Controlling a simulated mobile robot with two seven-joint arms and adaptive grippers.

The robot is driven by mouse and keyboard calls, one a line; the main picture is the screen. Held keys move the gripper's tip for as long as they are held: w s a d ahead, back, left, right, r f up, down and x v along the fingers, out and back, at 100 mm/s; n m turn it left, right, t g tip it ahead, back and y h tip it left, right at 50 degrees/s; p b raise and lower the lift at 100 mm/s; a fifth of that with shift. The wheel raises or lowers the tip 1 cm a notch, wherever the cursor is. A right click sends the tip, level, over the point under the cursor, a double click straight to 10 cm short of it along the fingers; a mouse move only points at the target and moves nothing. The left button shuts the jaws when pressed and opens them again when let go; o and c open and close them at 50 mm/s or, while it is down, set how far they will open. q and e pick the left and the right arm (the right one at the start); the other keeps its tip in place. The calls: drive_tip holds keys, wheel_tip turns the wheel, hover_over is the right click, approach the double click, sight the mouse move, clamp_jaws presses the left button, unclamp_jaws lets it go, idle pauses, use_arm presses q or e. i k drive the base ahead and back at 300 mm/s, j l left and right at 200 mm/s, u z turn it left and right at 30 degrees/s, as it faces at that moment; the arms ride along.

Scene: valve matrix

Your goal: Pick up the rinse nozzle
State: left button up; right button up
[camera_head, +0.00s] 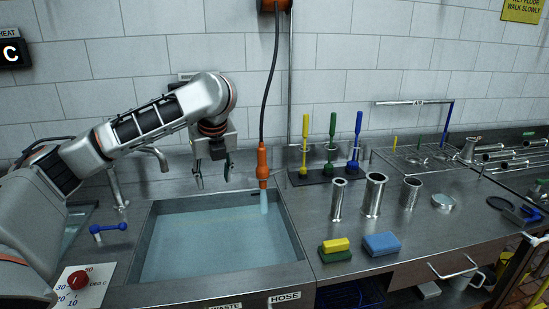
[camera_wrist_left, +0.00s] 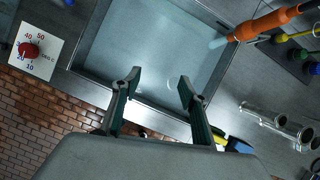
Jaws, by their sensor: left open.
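The orange rinse nozzle (camera_head: 262,163) hangs upright on a dark hose (camera_head: 270,80) over the right back corner of the water-filled sink (camera_head: 165,277). A pale blue spray comes from its lower end. It also shows at the upper right of the left wrist view (camera_wrist_left: 268,22), tilted. My left gripper (camera_head: 213,182) is open and empty, to the left of the nozzle and apart from it, above the sink. In the left wrist view its two fingers (camera_wrist_left: 158,85) are spread over the sink with nothing between them. My right gripper is not in view.
Metal tube fittings (camera_head: 373,195), a yellow-green sponge (camera_head: 335,249) and a blue sponge (camera_head: 381,244) stand on the counter at right. Upright brushes (camera_head: 331,145) stand behind. A faucet (camera_head: 117,188) and blue-handled valve (camera_head: 108,229) are left of the sink. A red dial (camera_head: 79,281) is front left.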

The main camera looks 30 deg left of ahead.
sight(262, 170)
drive_tip(key=i, duration=0.9)
